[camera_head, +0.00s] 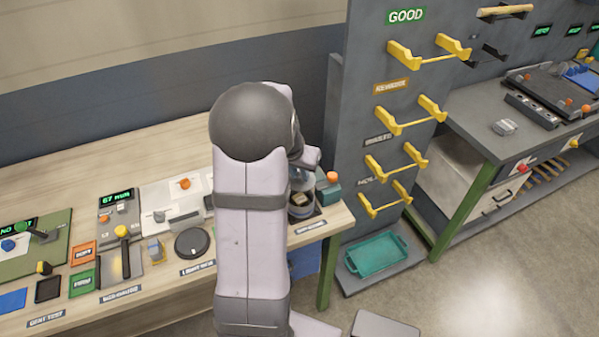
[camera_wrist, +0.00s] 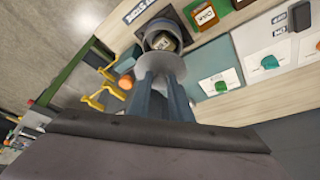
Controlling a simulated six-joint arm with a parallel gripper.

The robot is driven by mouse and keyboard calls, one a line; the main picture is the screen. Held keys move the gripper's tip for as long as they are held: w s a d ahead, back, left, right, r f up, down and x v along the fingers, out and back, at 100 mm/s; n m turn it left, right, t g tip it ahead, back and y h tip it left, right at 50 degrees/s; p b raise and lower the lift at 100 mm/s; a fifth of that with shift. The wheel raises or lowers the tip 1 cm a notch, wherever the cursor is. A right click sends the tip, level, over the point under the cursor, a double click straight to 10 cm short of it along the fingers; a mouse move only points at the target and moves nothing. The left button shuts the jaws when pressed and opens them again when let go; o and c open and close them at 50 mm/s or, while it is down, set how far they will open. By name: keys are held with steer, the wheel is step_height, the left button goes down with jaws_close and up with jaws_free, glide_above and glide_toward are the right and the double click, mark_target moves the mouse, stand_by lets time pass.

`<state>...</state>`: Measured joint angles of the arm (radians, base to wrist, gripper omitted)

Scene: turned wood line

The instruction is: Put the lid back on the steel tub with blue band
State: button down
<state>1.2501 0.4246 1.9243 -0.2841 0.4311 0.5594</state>
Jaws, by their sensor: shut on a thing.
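The steel tub (camera_wrist: 152,28) stands open in the wrist view, with a small pale block with dark marks (camera_wrist: 163,42) inside. Its blue band is not clear to me. My gripper (camera_wrist: 163,80) is shut on a round grey lid (camera_wrist: 168,68), which covers the near part of the tub in that view. The lid looks above and to one side of the tub's mouth; the gap is hard to judge. In the head view the tub (camera_head: 301,212) stands near the bench's right end, partly hidden by my arm.
A teal box with an orange knob (camera_head: 328,193) stands close right of the tub. A black round disc (camera_head: 192,242) lies left of my arm. A grey rack panel (camera_head: 365,110) with yellow hooks rises beyond the bench's right end.

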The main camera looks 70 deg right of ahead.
mark_target(299, 183)
steer(key=shift+f+b, duration=1.7)
steer(key=shift+f, duration=0.7)
steer(key=shift+f+b, duration=0.8)
steer(key=shift+f+b, duration=0.15)
steer(key=shift+b, duration=0.4)
stand_by(0.5)
stand_by(0.3)
steer(key=c, duration=1)
jaws_free()
steer(key=shift+c, duration=0.2)
steer(key=shift+r+p, duration=2.6)
steer(key=shift+r, duration=0.95)
